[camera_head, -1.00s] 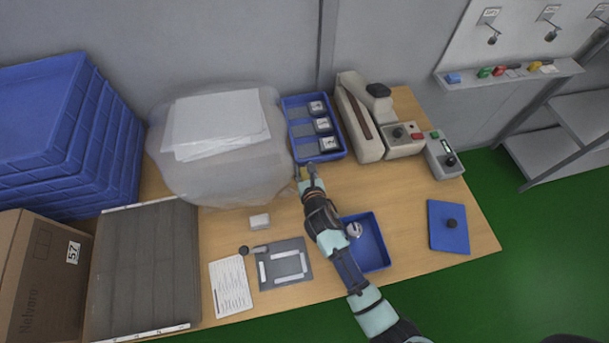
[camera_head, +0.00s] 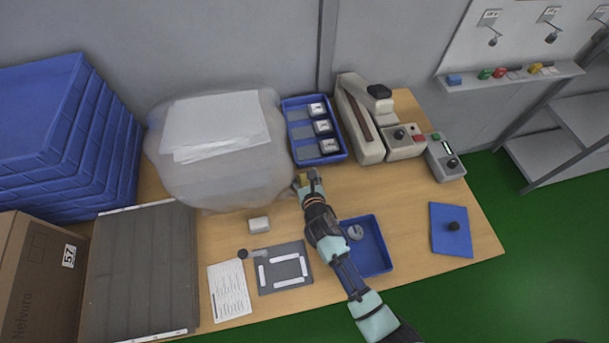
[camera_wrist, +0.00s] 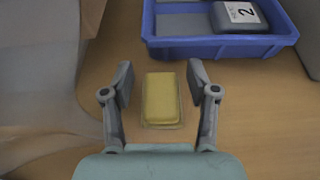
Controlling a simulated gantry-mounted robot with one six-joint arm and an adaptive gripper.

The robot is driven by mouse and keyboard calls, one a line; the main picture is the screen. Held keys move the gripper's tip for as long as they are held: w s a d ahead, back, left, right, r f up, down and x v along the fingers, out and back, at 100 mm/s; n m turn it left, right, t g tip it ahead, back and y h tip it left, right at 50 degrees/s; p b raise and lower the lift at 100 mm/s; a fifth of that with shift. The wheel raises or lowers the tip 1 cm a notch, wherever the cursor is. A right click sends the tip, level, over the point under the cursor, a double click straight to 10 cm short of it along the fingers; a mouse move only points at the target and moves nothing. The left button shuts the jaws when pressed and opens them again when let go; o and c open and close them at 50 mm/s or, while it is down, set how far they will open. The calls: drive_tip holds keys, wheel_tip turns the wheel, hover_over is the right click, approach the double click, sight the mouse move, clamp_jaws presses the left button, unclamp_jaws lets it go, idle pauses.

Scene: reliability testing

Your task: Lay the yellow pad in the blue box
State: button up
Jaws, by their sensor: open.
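The yellow pad (camera_wrist: 160,98) lies on the wooden table, just in front of a blue tray (camera_wrist: 222,48), in the wrist view. My gripper (camera_wrist: 160,82) is open, with one finger on each side of the pad and a gap to each. In the head view my gripper (camera_head: 307,178) is over the table by the tray's near edge, and the pad is mostly hidden there. An open blue box (camera_head: 376,262) stands to the right of my arm, partly covered by it. A round pale metallic piece (camera_head: 355,232) lies inside the box.
The three-row blue tray (camera_head: 333,159) holds several white-labelled blocks. A bulging clear plastic bag (camera_head: 215,185) lies close left of my gripper. A grey-beige press machine (camera_head: 362,125) stands right of the tray. A blue lid (camera_head: 451,230) lies at the right. Table between tray and lid is clear.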

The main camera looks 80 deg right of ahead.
drive_tip(key=p+v, duration=0.2)
drive_tip(key=v, duration=0.9)
drive_tip(key=shift+s+a+r+p, duration=0.15)
drive_tip(key=shift+a+r+p, duration=0.05)
drive_tip(key=shift+a+p, duration=0.2)
drive_tip(key=shift+o, duration=0.9)
drive_tip(key=shift+d, duration=0.1)
